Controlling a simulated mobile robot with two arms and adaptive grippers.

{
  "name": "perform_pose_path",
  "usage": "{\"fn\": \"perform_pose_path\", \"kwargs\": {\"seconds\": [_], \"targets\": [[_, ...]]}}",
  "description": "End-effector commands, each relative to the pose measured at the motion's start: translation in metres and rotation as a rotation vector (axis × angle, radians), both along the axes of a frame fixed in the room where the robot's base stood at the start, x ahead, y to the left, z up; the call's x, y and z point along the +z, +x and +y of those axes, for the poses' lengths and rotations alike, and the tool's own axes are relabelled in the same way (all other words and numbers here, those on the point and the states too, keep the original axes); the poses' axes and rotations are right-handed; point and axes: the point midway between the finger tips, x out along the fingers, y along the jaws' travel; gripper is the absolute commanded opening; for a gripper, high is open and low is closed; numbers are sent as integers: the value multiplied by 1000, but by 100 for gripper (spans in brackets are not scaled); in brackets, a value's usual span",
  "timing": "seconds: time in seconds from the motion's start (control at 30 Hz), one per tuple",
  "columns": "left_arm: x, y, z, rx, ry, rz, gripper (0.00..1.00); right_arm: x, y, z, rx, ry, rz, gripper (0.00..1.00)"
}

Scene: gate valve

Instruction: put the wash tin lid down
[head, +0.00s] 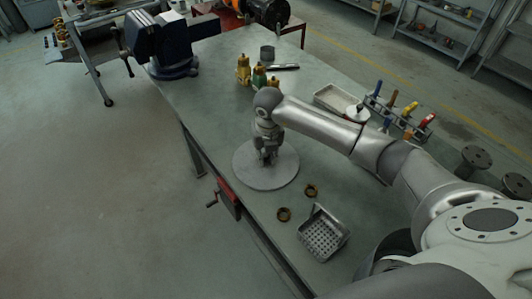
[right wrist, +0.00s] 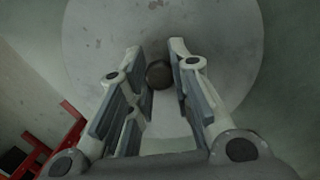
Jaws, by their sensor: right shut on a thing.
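The wash tin lid is a round, flat grey disc (head: 284,179) with a small dark knob at its centre. It is near the left edge of the workbench, and I cannot tell whether it touches the top. My right gripper (head: 268,158) points down over its middle, hiding the knob in the head view. In the right wrist view the lid (right wrist: 220,35) fills the upper middle and the knob (right wrist: 158,74) sits between the fingers of my right gripper (right wrist: 160,78), which is shut on it. My left gripper is not in view.
A blue vise (head: 165,45) stands at the far left. A red part (head: 228,197) sits at the bench's edge.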

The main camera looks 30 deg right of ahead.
Motion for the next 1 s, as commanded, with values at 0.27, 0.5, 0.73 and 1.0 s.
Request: {"fn": "perform_pose_path", "kwargs": {"seconds": [0.27,0.5,0.73,1.0], "targets": [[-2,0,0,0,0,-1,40,-3,0,0,0,0,0,31],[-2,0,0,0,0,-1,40,-2,0,0,0,0,0,41],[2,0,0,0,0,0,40,3,0,0,0,0,0,41],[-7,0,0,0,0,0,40,49,-5,2,1,0,-6,41]]}}
